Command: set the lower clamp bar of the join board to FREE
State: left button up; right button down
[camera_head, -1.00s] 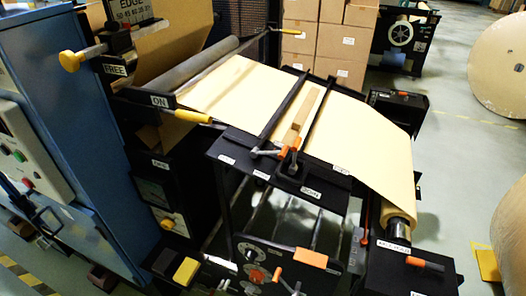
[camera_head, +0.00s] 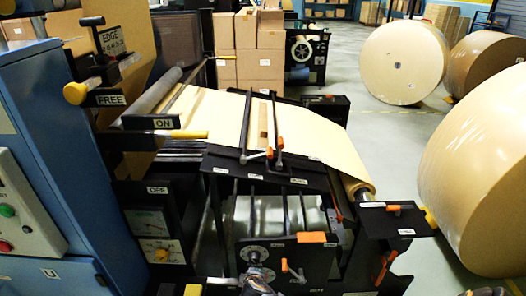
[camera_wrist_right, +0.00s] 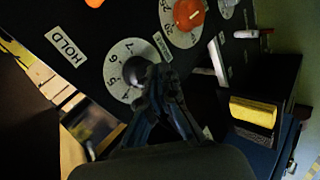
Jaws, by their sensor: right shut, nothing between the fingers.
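The join board (camera_head: 225,160) is a dark plate under the kraft paper web. Two dark clamp bars cross the paper, a left one (camera_head: 246,120) and a right one (camera_head: 274,118). A lever with an orange tip (camera_head: 269,153) and an orange piece (camera_head: 280,143) sit at their near ends. The board's small white labels are unreadable, so I cannot tell the bars' settings. My right gripper (camera_head: 258,275) is low at the front, below the board and by the dial panel. In the right wrist view my right gripper (camera_wrist_right: 160,78) is shut and empty, beside a black dial knob (camera_wrist_right: 134,70).
The panel has an orange knob (camera_wrist_right: 188,14) and a HOLD label (camera_wrist_right: 67,50). A FREE label (camera_head: 111,100) and an ON label (camera_head: 163,122) mark the left frame. A black bracket (camera_head: 397,220) projects at right. Large paper rolls (camera_head: 480,170) stand on the right.

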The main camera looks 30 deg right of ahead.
jog(key=w+d+r+t+h, duration=0.2)
jog(key=w+r, duration=0.4)
jog(key=r, duration=0.4)
jog(key=m+t+h, duration=0.1)
jog(key=t+h, duration=0.1)
jog(key=h, duration=0.2)
send_near(272, 154)
jog(key=w+a+f, duration=0.4)
jog(key=a+f, duration=0.1)
jog(key=f, duration=0.2)
notch_tip(272, 154, up, 10)
jog(key=s+m+h, duration=0.1)
jog(key=s+h, duration=0.1)
jog(key=w+d+p, duration=0.1)
jog(key=w+d, duration=0.1)
jog(key=d, duration=0.1)
jog(key=w+d+p, duration=0.1)
jog(key=d+p, duration=0.1)
jog(key=d, duration=0.2)
jog(key=w+d+f+p, duration=0.1)
jog(key=w+d, duration=0.1)
jog(key=d, duration=0.1)
jog(key=shift+w+d+p, duration=0.35)
jog(key=shift+s+d+f, duration=0.15)
jog(key=shift+s+d, duration=0.1)
pick_arm(q)
jog(key=r, duration=0.2)
jog(key=a+r, duration=0.1)
jog(key=r, duration=0.1)
jog(key=shift+r, duration=0.35)
